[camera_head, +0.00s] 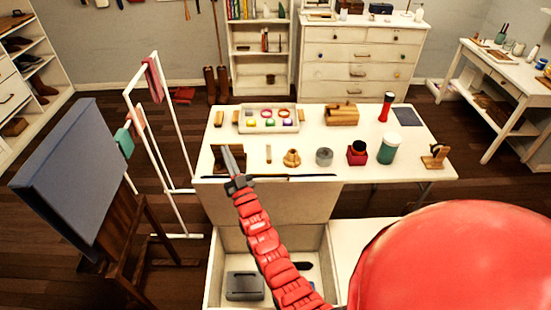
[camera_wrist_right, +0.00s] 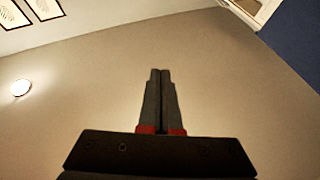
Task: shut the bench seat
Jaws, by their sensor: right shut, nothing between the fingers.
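The bench (camera_head: 213,275) stands in the lower middle of the head view. Its left seat lid (camera_head: 285,203) is raised, a beige panel standing in front of the table, and the compartment below is open. The bench's right part (camera_head: 348,238) has a flat white top. My red right arm crosses in front of the lid and the compartment. My left gripper is not in view.
A grey box (camera_head: 245,286) and a dark item (camera_head: 302,266) lie inside the compartment. The white table (camera_head: 220,140) behind holds a tray (camera_head: 268,108), jars and small wooden items. A blue canvas (camera_head: 75,175) on an easel and a white rack (camera_head: 172,130) stand left.

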